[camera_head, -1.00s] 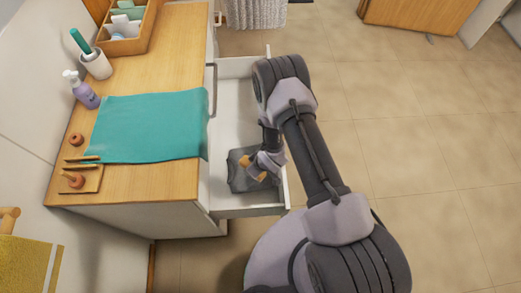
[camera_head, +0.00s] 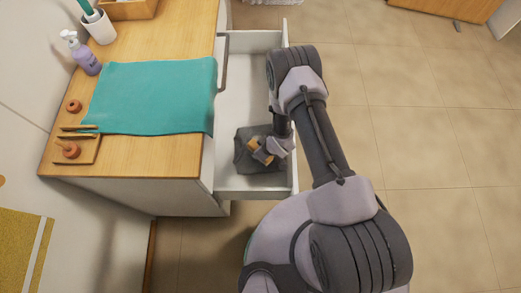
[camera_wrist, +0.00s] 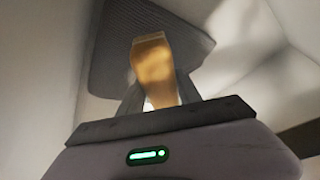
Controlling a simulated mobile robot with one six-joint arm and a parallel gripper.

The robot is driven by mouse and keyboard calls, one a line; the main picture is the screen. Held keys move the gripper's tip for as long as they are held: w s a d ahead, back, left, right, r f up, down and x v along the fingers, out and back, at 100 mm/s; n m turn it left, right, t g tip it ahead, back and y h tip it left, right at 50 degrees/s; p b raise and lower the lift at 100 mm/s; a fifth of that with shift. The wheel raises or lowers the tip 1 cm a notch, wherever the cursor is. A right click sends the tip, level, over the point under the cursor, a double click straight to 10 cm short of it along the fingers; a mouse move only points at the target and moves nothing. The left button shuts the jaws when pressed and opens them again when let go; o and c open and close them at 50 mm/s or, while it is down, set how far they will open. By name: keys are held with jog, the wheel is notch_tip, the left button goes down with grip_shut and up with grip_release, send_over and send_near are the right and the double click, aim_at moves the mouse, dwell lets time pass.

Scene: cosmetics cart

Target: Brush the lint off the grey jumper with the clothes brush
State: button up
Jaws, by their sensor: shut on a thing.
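The grey jumper (camera_head: 243,158) lies folded in the front part of the open white drawer. In the wrist view its dark ribbed knit (camera_wrist: 112,45) fills the upper middle. My gripper (camera_head: 266,151) is low inside the drawer, over the jumper's right part. It is shut on a tan wooden piece, which looks like the clothes brush (camera_wrist: 154,70). The brush lies over the jumper in the wrist view; I cannot tell whether it touches the knit. Its bristles are hidden. No lint can be made out at this size.
The drawer's walls (camera_head: 293,100) stand close around my gripper, and its back part is empty. On the wooden counter (camera_head: 180,22) are a teal cloth (camera_head: 150,95), a purple pump bottle (camera_head: 84,56), a white cup (camera_head: 99,27) and a small wooden tray (camera_head: 88,154).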

jog(key=shift+f+b, duration=1.1)
jog(key=shift+f, duration=0.15)
dwell(0.3)
